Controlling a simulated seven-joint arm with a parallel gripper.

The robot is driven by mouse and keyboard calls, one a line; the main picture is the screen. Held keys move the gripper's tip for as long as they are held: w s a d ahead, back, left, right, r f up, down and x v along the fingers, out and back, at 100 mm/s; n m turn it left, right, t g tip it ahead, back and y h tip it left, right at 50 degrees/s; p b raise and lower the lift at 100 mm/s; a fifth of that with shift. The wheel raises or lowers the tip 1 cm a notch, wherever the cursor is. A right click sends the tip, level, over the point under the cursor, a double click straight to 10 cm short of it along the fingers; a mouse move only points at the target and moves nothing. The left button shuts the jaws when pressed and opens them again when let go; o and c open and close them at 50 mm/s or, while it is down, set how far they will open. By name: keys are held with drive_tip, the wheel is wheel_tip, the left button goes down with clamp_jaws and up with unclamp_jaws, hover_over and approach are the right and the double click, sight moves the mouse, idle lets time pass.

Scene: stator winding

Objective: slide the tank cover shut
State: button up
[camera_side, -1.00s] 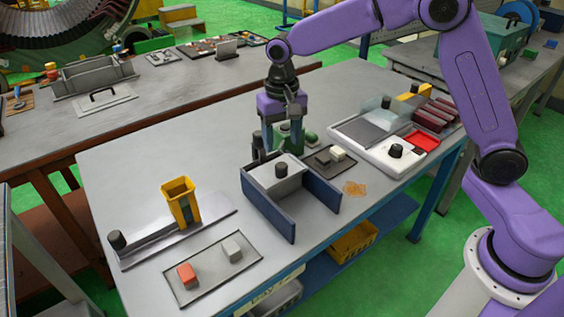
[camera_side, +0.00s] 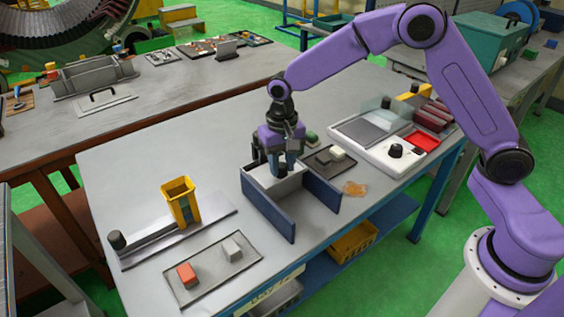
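A low fixture with dark blue side walls (camera_side: 270,214) stands at the middle front of the table. It looks like the tank. A pale grey block or plate (camera_side: 264,181) sits between the walls at its back end and looks like the cover. The front part between the walls is open. My gripper (camera_side: 282,170) points down over the pale plate, with its fingertips at the place of the plate's black knob. The knob is hidden by the fingers, and I cannot tell whether they grip it.
A rail with a yellow cup (camera_side: 180,200) and a black-knobbed end lies to the left. A tray (camera_side: 208,284) with a red and a grey block is in front of it. A white panel (camera_side: 376,151) and a small dark tray (camera_side: 318,164) stand to the right.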

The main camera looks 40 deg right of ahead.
clamp_jaws()
drive_tip(key=shift+w, duration=0.9)
drive_tip(key=o, duration=0.9)
unclamp_jaws()
drive_tip(key=shift+c, duration=0.2)
drive_tip(key=shift+r, duration=0.1)
wheel_tip(320, 180, up, 17)
drive_tip(key=shift+r, duration=0.15)
drive_tip(key=shift+s, duration=0.1)
